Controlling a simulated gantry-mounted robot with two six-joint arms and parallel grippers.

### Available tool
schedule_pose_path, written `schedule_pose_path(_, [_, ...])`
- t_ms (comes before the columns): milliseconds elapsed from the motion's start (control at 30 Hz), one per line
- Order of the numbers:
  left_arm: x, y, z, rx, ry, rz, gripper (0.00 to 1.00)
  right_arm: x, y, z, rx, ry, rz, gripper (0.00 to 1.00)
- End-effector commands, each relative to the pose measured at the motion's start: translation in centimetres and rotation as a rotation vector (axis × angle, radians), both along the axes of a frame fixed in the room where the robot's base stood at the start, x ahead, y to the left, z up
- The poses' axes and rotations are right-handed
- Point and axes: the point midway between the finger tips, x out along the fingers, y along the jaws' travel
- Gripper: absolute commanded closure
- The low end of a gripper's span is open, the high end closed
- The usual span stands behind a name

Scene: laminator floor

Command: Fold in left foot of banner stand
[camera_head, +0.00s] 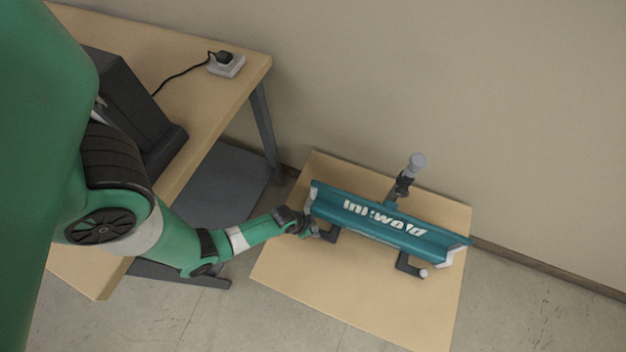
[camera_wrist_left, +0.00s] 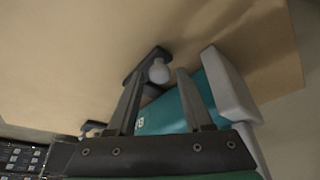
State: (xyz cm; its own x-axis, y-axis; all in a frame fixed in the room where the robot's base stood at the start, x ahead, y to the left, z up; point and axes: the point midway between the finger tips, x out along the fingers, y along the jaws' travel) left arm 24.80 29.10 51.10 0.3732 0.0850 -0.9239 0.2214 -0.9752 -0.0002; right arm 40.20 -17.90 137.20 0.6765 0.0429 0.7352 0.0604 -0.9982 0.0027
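The banner stand (camera_head: 385,222) is a long teal housing with white lettering and pale end caps, on a flat tan board. Its left foot (camera_head: 331,235) is a dark bent bar that sticks out from the front side, partly hidden by my left gripper (camera_head: 311,229). The right foot (camera_head: 409,266) sticks out the same way and has a pale round tip. In the left wrist view, my left gripper (camera_wrist_left: 160,85) is open. A foot's pale round tip (camera_wrist_left: 159,71) shows between the two fingers, with gaps on both sides. My right gripper is not in view.
The tan board (camera_head: 350,305) lies close to the wall. A grey knob on a dark stem (camera_head: 417,161) stands behind the housing. A wooden table (camera_head: 225,95) with a dark device (camera_head: 130,95) and a corded socket box (camera_head: 227,66) is at left. The board's front is clear.

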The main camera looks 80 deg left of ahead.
Motion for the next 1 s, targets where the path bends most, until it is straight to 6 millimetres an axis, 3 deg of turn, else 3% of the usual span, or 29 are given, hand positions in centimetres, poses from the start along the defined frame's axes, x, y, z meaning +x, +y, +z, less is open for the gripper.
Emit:
schedule_pose_path(33, [-0.01,0.00,0.01,0.000,0.000,0.000,0.60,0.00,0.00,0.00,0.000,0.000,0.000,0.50])
schedule_pose_path(267, [-0.02,0.00,0.00,0.000,0.000,0.000,1.00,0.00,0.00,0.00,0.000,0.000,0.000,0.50])
schedule_pose_path(1000, [-0.02,0.00,0.00,0.000,0.000,0.000,1.00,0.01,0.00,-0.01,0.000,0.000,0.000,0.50])
